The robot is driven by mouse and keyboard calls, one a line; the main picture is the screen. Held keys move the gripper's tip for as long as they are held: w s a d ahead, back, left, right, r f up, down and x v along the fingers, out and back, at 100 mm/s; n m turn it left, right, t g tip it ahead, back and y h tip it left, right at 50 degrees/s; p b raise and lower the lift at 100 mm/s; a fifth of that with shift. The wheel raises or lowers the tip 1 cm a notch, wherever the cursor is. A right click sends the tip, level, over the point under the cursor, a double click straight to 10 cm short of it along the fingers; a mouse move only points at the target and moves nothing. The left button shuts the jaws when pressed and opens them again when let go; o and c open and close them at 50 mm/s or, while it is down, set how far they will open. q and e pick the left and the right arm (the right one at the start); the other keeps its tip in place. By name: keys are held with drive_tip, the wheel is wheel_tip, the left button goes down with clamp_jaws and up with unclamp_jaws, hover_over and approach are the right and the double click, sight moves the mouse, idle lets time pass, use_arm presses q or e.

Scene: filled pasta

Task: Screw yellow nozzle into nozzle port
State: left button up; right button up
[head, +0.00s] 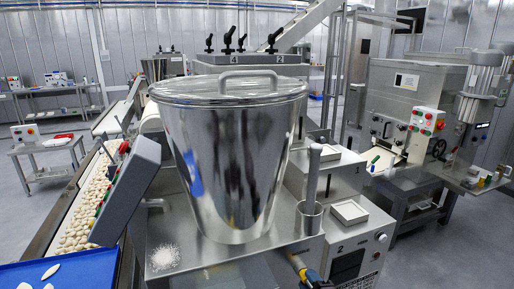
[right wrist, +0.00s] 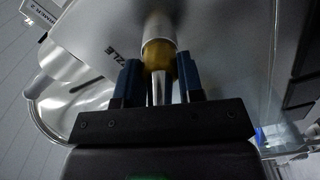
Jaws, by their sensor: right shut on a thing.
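The yellow nozzle (right wrist: 182,67) shows in the right wrist view as a brass-yellow collar with a silver tip. It sits between the blue fingers of my right gripper (right wrist: 159,76), which is shut on it. The nozzle port (right wrist: 158,27) is a pale metal tube on a grey panel marked with letters ending in "ZZLE". The yellow collar lies in line with the port and meets its end in the picture; how far it is threaded cannot be told. In the head view my right gripper (head: 309,274) is low at the machine's front, partly cut off. My left gripper is not in view.
A large steel hopper (head: 232,150) with a lid stands over the machine. A steel cup holding a pestle-like rod (head: 311,175) and a white square tray (head: 349,212) are at its right. A tilted grey control box (head: 126,195) and a blue tray (head: 75,270) are at left.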

drive_tip(key=shift+f+m, duration=0.1)
drive_tip(key=shift+m, duration=0.9)
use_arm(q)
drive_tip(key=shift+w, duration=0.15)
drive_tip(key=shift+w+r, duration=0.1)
use_arm(e)
drive_tip(key=o, duration=1.1)
